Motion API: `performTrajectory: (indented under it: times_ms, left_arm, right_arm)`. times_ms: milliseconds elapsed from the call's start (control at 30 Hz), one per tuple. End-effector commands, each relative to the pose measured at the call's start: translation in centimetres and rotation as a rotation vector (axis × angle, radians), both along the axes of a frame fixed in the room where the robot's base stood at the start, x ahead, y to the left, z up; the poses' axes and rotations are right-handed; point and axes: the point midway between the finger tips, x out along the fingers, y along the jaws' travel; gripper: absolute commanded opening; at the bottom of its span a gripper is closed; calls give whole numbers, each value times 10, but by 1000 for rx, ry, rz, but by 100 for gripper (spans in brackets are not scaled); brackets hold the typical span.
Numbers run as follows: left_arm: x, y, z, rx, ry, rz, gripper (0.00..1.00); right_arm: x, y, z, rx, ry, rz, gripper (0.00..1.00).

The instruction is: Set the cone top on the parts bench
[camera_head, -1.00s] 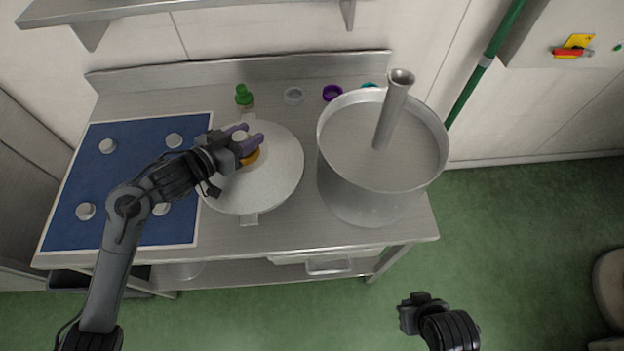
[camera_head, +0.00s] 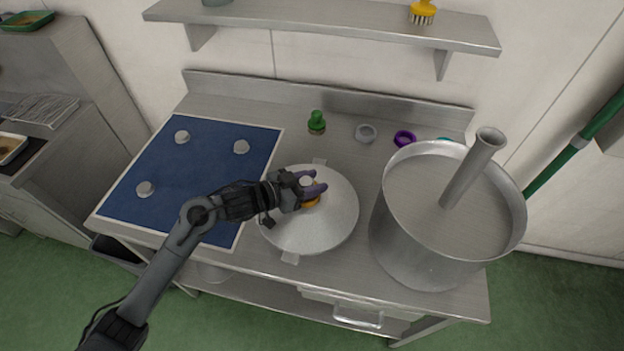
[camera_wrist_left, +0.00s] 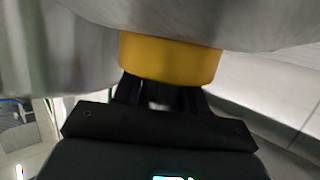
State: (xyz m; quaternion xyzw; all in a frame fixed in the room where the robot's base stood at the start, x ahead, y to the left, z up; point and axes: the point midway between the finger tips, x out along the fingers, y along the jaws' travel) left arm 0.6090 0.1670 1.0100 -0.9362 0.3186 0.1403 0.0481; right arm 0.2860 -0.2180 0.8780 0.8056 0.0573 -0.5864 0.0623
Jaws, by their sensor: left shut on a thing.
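The cone top (camera_head: 335,222) is a shallow silver metal cone with small tabs at its rim, an orange-yellow collar and a pale knob. In the left wrist view the yellow collar (camera_wrist_left: 170,58) sits right at the fingers, with the silver underside or side of the cone beyond. The cone top is over the middle of the steel bench (camera_head: 330,272), overlapping the blue mat's right edge. I cannot tell whether it touches the bench. My right gripper is out of view.
A large steel pot (camera_head: 425,245) with an upright tube stands close right of the cone top. A green bottle (camera_head: 316,122), a grey ring (camera_head: 366,133) and a purple ring (camera_head: 404,139) lie behind. The blue mat (camera_head: 205,160) holds silver discs. A shelf (camera_head: 330,22) hangs above.

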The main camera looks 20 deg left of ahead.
Motion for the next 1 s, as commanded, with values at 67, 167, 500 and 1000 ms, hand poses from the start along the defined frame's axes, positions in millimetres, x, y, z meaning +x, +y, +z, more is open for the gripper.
performTrajectory:
  times_ms: [67,167,500,1000]
  left_arm:
    - [1,0,-5,-6,-4,1,0]
    - [0,0,-17,-6,-4,1,0]
    - [1,0,-42,-3,-8,1,0]
    - [0,0,-48,0,2,0,63]
  right_arm:
    - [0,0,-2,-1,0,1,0]
    - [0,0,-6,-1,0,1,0]
    - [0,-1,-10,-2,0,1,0]
    - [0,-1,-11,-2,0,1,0]
